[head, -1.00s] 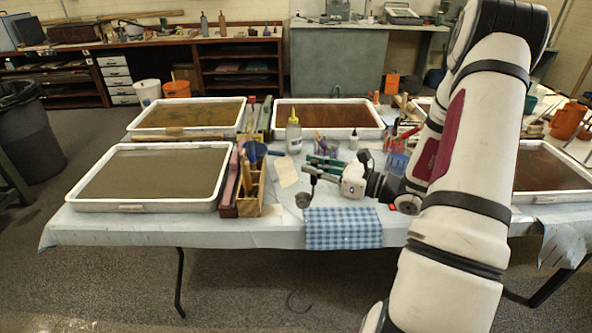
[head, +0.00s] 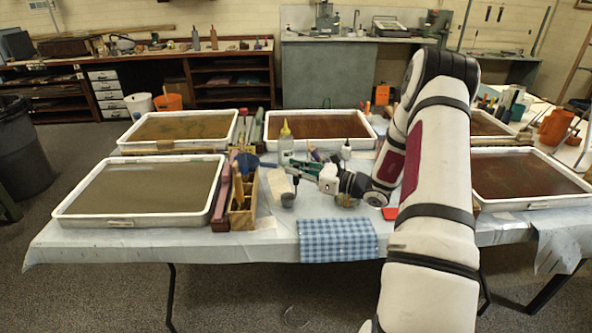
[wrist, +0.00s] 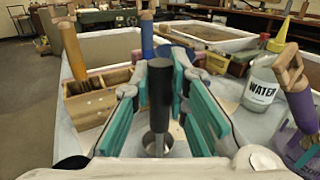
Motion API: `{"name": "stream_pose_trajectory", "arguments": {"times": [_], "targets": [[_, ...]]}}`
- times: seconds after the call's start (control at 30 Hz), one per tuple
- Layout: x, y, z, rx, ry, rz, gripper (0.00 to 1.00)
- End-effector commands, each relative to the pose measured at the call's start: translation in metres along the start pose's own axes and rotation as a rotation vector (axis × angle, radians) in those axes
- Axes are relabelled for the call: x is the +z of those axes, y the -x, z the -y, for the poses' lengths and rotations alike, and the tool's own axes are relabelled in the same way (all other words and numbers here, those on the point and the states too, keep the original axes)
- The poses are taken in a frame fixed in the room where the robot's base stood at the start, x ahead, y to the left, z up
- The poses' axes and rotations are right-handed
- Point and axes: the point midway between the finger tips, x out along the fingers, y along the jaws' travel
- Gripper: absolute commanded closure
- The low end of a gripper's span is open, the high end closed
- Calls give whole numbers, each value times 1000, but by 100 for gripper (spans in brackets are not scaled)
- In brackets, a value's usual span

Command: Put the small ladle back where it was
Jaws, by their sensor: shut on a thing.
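The small ladle (wrist: 161,95) has a black handle and a small round metal cup. In the wrist view its handle stands upright between the teal pads of my gripper (wrist: 160,78), which is shut on it. The cup hangs below, partly hidden by the handle. In the head view the ladle's cup (head: 288,199) is just right of the wooden tool box, with my gripper (head: 297,172) above it. I cannot tell whether the cup touches the table.
The wooden tool box (head: 241,222) holds upright tools. A water bottle (head: 286,148) stands behind the ladle. A blue checked cloth (head: 338,240) lies at the front edge. A grey-filled tray (head: 140,220) is at left.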

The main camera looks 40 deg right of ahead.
Motion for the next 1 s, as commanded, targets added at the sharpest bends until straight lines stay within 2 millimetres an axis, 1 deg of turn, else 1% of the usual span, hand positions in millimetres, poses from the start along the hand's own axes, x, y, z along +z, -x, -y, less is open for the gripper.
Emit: {"name": "stream_pose_trajectory", "arguments": {"times": [0.2,0.33,0.37,0.4,0.43,0.7,0.8,0.87,0.97,1.0], "targets": [[1,0,0,-1,2,1,100],[-3,0,0,-1,1,1,100],[-3,0,0,-1,1,0,78],[-2,0,0,-1,1,0,69],[-2,0,0,-1,1,0,65],[-2,0,0,-1,2,0,65],[2,1,0,0,2,0,65],[1,6,1,-3,2,0,65],[1,22,1,-4,2,-1,65],[1,29,2,-5,2,0,65]]}}
